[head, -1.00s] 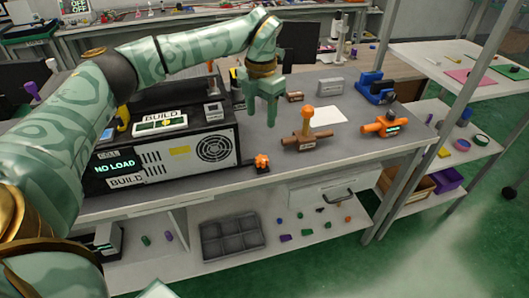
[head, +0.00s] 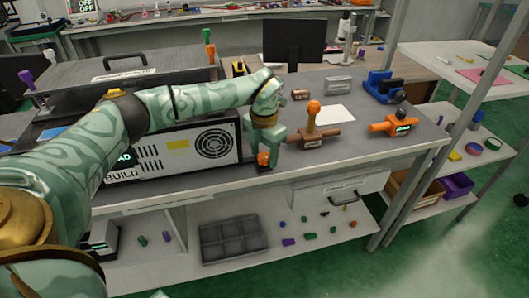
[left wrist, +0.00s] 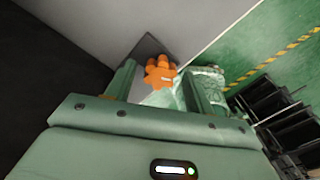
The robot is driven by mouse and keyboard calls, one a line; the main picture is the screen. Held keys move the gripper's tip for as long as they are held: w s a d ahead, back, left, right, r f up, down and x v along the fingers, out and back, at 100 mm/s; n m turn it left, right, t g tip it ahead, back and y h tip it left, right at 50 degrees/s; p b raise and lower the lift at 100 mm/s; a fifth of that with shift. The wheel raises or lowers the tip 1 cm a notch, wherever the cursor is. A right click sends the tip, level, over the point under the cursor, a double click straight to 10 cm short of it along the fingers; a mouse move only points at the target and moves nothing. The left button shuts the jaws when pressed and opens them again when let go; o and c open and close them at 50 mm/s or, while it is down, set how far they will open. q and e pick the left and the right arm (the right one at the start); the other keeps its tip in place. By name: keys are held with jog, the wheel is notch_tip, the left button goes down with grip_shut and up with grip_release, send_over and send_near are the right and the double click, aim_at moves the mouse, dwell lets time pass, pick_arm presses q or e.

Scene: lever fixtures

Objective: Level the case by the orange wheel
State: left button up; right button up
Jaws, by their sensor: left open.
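The small orange wheel (head: 263,158) sits at the front edge of the bench, by the right end of the black-and-white case (head: 185,147). My left gripper (head: 263,146) is right over the wheel, its fingers reaching down around it. In the left wrist view the orange wheel (left wrist: 160,72) shows between the two open fingers (left wrist: 158,88), and I cannot tell whether they touch it. My left arm covers much of the case's top and front. My right gripper is not in view.
An orange-knobbed lever on a brown bar (head: 312,136) stands right of the wheel, with an orange valve-like fixture (head: 392,123) further right. A blue device (head: 383,86) is behind. A grey divided tray (head: 233,239) and small coloured parts lie on the shelf below.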

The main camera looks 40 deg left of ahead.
pick_arm(q)
jog(key=c, duration=1)
jog(key=shift+o, duration=0.2)
jog(key=shift+r+m+p, duration=0.25)
jog(key=shift+m+p, duration=0.45)
jog(key=shift+p, duration=0.35)
jog(key=shift+m+p, duration=1.15)
jog(key=shift+m, duration=0.05)
jog(key=m+p, duration=0.2)
jog(key=m, duration=0.1)
jog(key=shift+w+f+m+p, duration=0.15)
jog(key=shift+m+p, duration=0.35)
jog(key=shift+m, duration=0.8)
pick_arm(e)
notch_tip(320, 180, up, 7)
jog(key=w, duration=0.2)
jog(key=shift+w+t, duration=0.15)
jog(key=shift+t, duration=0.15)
pick_arm(q)
jog(key=shift+m, duration=0.3)
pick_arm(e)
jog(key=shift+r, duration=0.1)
pick_arm(q)
jog(key=o, duration=1)
jog(key=shift+c, duration=0.2)
